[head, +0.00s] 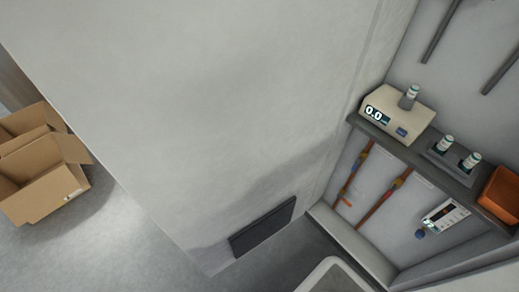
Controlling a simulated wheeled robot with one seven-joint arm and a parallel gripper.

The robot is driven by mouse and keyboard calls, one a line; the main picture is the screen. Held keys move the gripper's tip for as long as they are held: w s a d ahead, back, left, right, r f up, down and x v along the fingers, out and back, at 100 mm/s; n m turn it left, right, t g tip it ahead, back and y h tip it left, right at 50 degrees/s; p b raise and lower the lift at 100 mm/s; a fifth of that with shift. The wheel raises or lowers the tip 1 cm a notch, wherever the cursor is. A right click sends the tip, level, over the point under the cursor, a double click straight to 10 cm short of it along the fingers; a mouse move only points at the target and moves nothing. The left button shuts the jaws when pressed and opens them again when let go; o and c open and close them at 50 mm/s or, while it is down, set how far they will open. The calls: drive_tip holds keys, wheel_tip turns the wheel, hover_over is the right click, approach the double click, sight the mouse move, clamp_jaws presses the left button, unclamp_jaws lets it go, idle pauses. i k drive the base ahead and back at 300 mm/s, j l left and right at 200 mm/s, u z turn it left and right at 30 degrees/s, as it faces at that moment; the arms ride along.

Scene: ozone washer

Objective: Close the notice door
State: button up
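A large pale grey panel (200,110), which looks like a door, fills the middle of the head view. Its right side meets a frame-like vertical strip beside the shelf alcove, and its left edge ends above the open floor. It seems to stand swung out from the alcove, but I cannot tell its exact angle. A dark rectangular plate or vent (262,228) sits low on its face. No notice shows on this face, so I cannot confirm that it is the notice door. My gripper is not in view.
At right, a dark shelf (405,152) holds a beige meter (397,113), small bottles and an orange box (501,195). Pipes (383,200) and a white device (446,216) are below. A pale basin-like rim (335,275) is at bottom. Cardboard boxes (45,175) stand left; floor (120,240) is clear.

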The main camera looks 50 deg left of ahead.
sight(219, 119)
drive_tip(key=k+j, duration=0.15)
drive_tip(key=k, duration=0.2)
drive_tip(key=k+j, duration=0.2)
drive_tip(key=k, duration=0.2)
drive_tip(key=k+j, duration=0.15)
drive_tip(key=k, duration=0.2)
drive_tip(key=k+j, duration=0.15)
drive_tip(key=j, duration=0.2)
drive_tip(key=k+j, duration=0.15)
drive_tip(key=j, duration=0.25)
drive_tip(key=k+j, duration=0.2)
drive_tip(key=j, duration=0.15)
drive_tip(key=i+j, duration=0.1)
drive_tip(key=j, duration=0.4)
drive_tip(key=i+j, duration=0.15)
drive_tip(key=j, duration=0.3)
drive_tip(key=i+j, duration=0.1)
drive_tip(key=j, duration=0.85)
drive_tip(key=k+j+z, duration=0.1)
drive_tip(key=j, duration=0.3)
drive_tip(key=k+j, duration=0.1)
drive_tip(key=j, duration=0.3)
